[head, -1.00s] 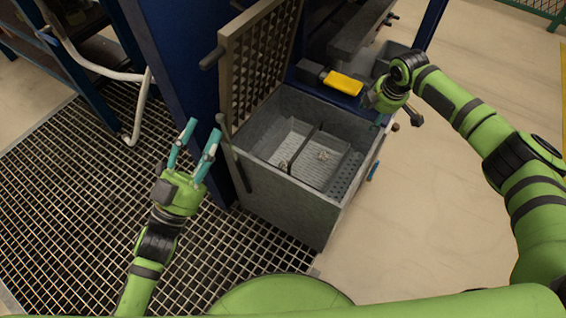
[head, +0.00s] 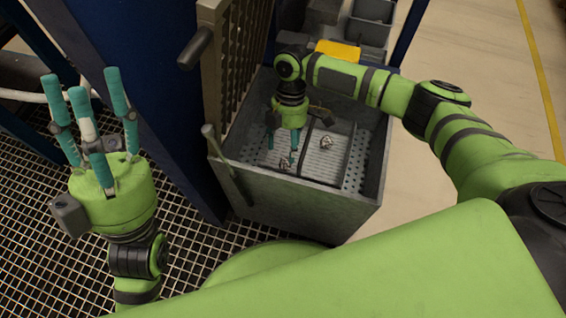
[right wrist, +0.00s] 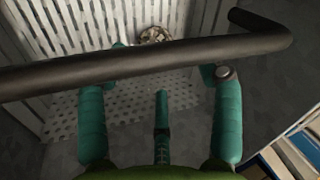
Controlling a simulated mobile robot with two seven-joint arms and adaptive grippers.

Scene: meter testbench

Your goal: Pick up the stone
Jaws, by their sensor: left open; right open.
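Two small pale, rough stones lie in the grey bin: one stone (head: 285,163) in its left compartment near the front, the other stone (head: 326,142) in its right compartment. I cannot tell which one the task means. My right gripper (head: 283,151) points down inside the bin, open and empty, above and just behind the left stone. In the right wrist view one stone (right wrist: 155,35) shows beyond the open teal fingers of the right gripper (right wrist: 162,82), partly hidden by a dark bar. My left gripper (head: 82,84) is open and empty, fingers up, left of the bin.
The grey bin (head: 290,213) has high walls and a thin divider. A dark bar (right wrist: 130,68) crosses close in front of the right wrist camera. A raised slatted lid (head: 226,75) stands at the bin's left. A yellow block (head: 337,49) lies behind. Open floor is at right.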

